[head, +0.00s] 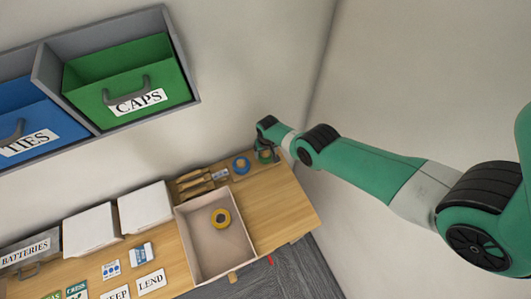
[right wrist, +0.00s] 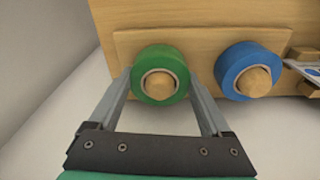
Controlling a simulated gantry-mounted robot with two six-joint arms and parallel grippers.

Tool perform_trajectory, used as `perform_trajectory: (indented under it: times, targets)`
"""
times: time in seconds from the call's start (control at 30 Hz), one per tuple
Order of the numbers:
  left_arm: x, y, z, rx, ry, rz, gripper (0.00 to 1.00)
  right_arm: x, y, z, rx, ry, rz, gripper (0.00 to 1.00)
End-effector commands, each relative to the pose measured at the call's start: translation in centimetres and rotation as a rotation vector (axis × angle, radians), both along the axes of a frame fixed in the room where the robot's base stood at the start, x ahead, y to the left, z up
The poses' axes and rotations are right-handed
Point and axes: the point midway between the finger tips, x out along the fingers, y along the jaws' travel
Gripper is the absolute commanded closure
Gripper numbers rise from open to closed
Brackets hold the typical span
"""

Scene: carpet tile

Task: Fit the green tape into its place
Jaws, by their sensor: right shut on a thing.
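The green tape (right wrist: 142,66) is a thick ring around a wooden peg (right wrist: 160,84) on a wooden board, and the peg's end shows through its hole. My right gripper (right wrist: 161,78) is shut on the tape, one finger on each side. In the head view my right gripper (head: 266,153) is at the far right end of the table, largely covering the green tape (head: 265,157). Whether the tape sits fully against the board is hard to tell. My left gripper is not in view.
A blue tape (right wrist: 234,58) sits around the neighbouring peg. A yellow tape (head: 214,211) lies in an open box (head: 238,248). Wooden-handled tools (head: 195,183) lie left of the pegs. Green CAPS (head: 130,80) and blue TIES (head: 25,115) bins stand above.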

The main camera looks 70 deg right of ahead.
Motion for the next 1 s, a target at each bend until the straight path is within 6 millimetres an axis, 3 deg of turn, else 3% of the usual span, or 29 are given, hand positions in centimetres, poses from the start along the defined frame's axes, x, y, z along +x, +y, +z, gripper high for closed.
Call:
perform_trajectory:
  times: [0.43, 0.47, 0.53, 0.83, 1.0]
  targets:
    - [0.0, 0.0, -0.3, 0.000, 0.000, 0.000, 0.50, 0.0, 0.0, -0.3, 0.000, 0.000, 0.000, 0.74]
    - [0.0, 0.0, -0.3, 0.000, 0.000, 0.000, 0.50, 0.0, 0.0, -0.3, 0.000, 0.000, 0.000, 0.14]
    - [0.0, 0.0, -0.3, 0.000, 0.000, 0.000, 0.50, 0.0, 0.0, -0.3, 0.000, 0.000, 0.000, 0.02]
    - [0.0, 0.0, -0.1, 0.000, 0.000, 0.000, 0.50, 0.0, 0.0, -0.1, 0.000, 0.000, 0.000, 0.00]
    - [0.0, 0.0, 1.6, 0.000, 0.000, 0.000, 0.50, -0.1, 0.1, 1.4, 0.000, 0.000, 0.000, 0.00]
